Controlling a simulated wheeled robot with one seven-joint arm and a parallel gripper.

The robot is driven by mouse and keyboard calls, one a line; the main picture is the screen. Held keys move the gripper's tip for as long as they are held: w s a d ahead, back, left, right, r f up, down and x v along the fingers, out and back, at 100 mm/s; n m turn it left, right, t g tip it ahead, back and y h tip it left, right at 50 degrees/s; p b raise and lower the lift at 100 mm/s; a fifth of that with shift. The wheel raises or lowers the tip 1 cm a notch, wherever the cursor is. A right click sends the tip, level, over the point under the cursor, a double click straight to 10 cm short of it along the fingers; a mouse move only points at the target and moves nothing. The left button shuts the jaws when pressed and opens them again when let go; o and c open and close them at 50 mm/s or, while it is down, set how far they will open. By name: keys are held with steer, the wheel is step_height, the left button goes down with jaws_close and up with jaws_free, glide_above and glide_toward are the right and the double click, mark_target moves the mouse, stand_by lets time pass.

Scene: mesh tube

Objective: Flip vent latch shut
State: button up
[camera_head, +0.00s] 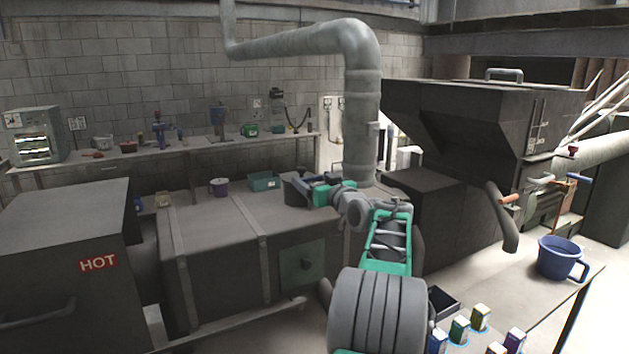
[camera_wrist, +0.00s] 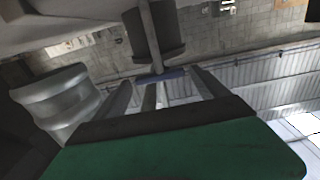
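My gripper (camera_wrist: 161,84) is open in the wrist view, its two grey fingers well apart. A blue bar (camera_wrist: 172,74) on a grey stem (camera_wrist: 149,35) lies across the gap just by the fingertips. It may be the vent latch, but I cannot be sure, nor whether it touches a finger. A dark cylinder (camera_wrist: 167,36) surrounds or backs the stem. In the head view my arm reaches over the grey bench unit beside the big vent pipe (camera_head: 362,110). The fingertips and the latch are hidden or too small there.
The dark hopper machine (camera_head: 475,115) stands right of the pipe. A teal tray (camera_head: 264,181) and purple mug (camera_head: 218,187) are on the unit left of my arm. A cabinet marked HOT (camera_head: 70,225) is at left. A blue pot (camera_head: 557,258) stands on the right table.

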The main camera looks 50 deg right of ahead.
steer(key=c, duration=1.2)
steer(key=shift+o, duration=0.2)
